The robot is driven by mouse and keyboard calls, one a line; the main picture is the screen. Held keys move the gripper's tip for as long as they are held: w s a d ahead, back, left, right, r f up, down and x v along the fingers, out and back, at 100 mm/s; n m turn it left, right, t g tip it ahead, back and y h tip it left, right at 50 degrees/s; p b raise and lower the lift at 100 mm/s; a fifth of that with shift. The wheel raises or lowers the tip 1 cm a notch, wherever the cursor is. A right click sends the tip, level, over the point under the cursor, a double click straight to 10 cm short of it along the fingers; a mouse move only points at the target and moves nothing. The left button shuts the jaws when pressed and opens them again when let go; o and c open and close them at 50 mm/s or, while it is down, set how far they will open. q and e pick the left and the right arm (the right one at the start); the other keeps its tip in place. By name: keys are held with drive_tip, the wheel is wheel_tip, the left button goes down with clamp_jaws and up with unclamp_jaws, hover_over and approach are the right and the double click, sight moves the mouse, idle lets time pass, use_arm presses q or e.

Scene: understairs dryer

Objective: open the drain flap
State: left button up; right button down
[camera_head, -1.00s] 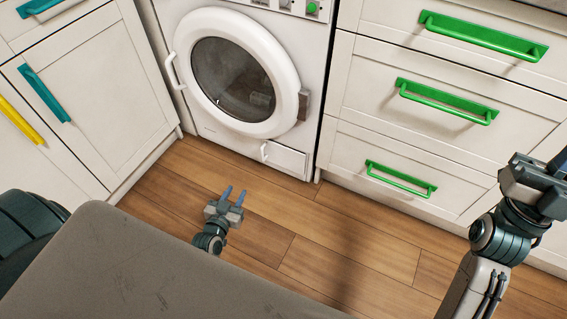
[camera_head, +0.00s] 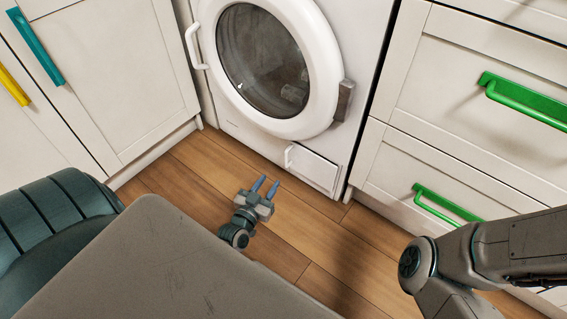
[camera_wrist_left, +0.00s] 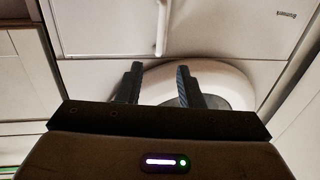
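The drain flap (camera_head: 313,168) is a small white panel at the bottom right of the white dryer front, and it looks shut. Its white upright bar handle (camera_head: 289,155) is at the flap's left edge. My left gripper (camera_head: 266,184) is low over the floor in front of the dryer, just short of the handle, open and empty. In the left wrist view, the handle (camera_wrist_left: 161,28) lies beyond the two spread fingers (camera_wrist_left: 158,76), roughly in line with the gap, and the flap (camera_wrist_left: 105,25) is to its left. My right gripper is out of view.
The round dryer door (camera_head: 327,60) is above the flap. White drawers with green handles (camera_head: 520,100) stand to the right, and a white cabinet (camera_head: 115,80) stands to the left. Wood floor (camera_head: 205,190) is clear in front. My right arm (camera_head: 470,260) fills the lower right.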

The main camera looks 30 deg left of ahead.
use_arm(q)
drive_tip(key=w+a+b, duration=0.1)
drive_tip(key=w+b, duration=0.1)
drive_tip(key=w, duration=0.8)
drive_tip(key=shift+w+a+b, duration=0.15)
drive_tip(key=shift+w+b, duration=0.05)
drive_tip(key=shift+b, duration=0.2)
clamp_jaws()
